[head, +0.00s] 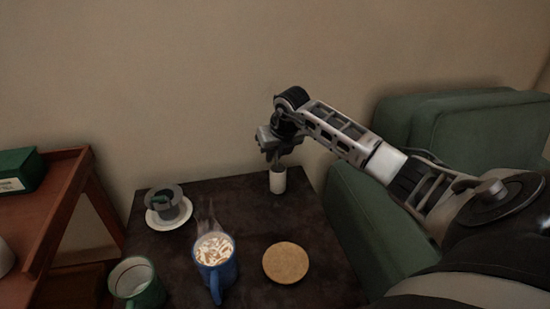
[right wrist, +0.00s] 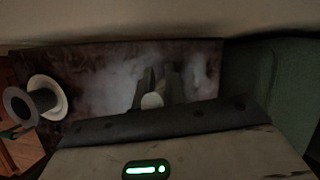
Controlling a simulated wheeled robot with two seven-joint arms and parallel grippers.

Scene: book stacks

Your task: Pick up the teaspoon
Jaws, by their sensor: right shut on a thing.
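My right gripper (head: 272,157) is at the back of the dark table, just above a small white cup (head: 278,181). It points down and is shut on a thin thing at the cup's mouth, which I take to be the teaspoon. The teaspoon is mostly hidden by the fingers and too small to make out clearly. In the right wrist view the cup (right wrist: 151,101) shows as a pale round shape by the fingers (right wrist: 158,86). I cannot tell whether the teaspoon touches the cup. My left gripper is not in view.
The dark table (head: 170,250) also holds a blue mug (head: 215,272) with a topped drink, a cork coaster (head: 286,263), a green mug (head: 137,284), and a grey cup (head: 168,204) on a white saucer (head: 157,222). A green armchair (head: 355,215) stands close on the right; a wall is behind.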

